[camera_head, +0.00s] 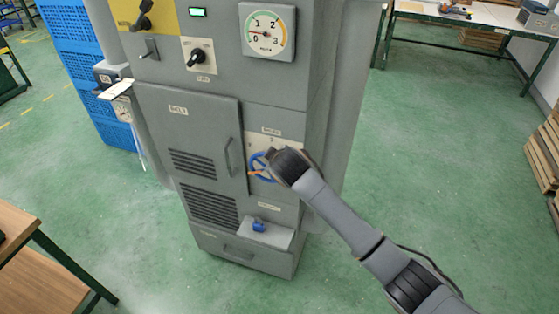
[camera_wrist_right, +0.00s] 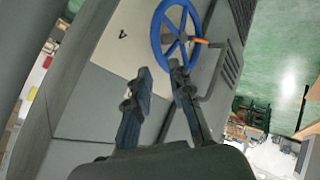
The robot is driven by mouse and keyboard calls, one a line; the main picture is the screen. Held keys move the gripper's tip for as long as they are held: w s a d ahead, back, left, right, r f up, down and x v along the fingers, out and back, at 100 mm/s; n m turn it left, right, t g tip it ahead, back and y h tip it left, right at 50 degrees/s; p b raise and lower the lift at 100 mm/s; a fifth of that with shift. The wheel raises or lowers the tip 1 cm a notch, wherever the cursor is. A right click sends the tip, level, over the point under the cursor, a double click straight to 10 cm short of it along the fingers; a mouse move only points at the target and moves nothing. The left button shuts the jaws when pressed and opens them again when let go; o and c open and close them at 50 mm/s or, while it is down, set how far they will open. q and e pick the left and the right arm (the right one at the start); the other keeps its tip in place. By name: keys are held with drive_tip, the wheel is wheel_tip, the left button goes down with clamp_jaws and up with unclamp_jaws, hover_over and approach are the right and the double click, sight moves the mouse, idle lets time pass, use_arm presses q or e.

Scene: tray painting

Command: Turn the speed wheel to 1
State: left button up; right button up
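The blue speed wheel (camera_head: 257,160) sits on a pale dial plate low on the front of the grey machine, partly hidden by my right gripper (camera_head: 275,164). An orange pointer (camera_head: 255,172) on it points left and slightly down. The dial's numbers are too small to read surely. In the right wrist view the spoked wheel (camera_wrist_right: 158,28) is ahead, with the orange piece (camera_wrist_right: 201,41) at its right. My right gripper (camera_wrist_right: 162,78) is open, its fingers apart. Its right fingertip overlaps the wheel's lower rim; I cannot tell whether they touch. My left gripper is out of view.
A belt door (camera_head: 190,130) with a bar handle (camera_head: 229,157) is left of the wheel. A small ledge with a blue part (camera_head: 259,226) juts out below. A gauge (camera_head: 268,30) and a black switch (camera_head: 197,57) are above. The green floor (camera_head: 400,150) at right is clear.

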drive_tip(key=v, duration=0.4)
drive_tip(key=shift+s+r, duration=0.2)
drive_tip(key=shift+s, duration=0.05)
drive_tip(key=s+d+f+m+g+b, duration=0.1)
drive_tip(key=s+d+f, duration=0.2)
drive_tip(key=f, duration=0.8)
drive_tip(key=s+d+f+m+g+b, duration=0.1)
drive_tip(key=s+d+f, duration=0.2)
drive_tip(key=f, duration=0.8)
drive_tip(key=s+d+f+m+g+b, duration=0.1)
drive_tip(key=s+d+f+m+g, duration=0.15)
drive_tip(key=f, duration=0.75)
drive_tip(key=s+d+f+m+g+h+b, duration=0.1)
drive_tip(key=s+d+f, duration=0.3)
drive_tip(key=s+f, duration=0.45)
drive_tip(key=s+d+f+m+b, duration=0.1)
drive_tip(key=s+d+f, duration=0.3)
drive_tip(key=s+f, duration=0.5)
drive_tip(key=s+d+f+g, duration=0.1)
drive_tip(key=s+f, duration=0.3)
drive_tip(key=s, duration=0.5)
drive_tip(key=s+d+f+m+g+b, duration=0.1)
drive_tip(key=s+d+f, duration=0.3)
drive_tip(key=s, duration=0.6)
drive_tip(key=s+d+f+m+g, duration=0.1)
drive_tip(key=s+d+f, duration=0.2)
drive_tip(key=s, duration=0.7)
drive_tip(key=shift+f+h+b, duration=0.3)
drive_tip(key=shift+f+h, duration=0.1)
drive_tip(key=shift+f, duration=0.6)
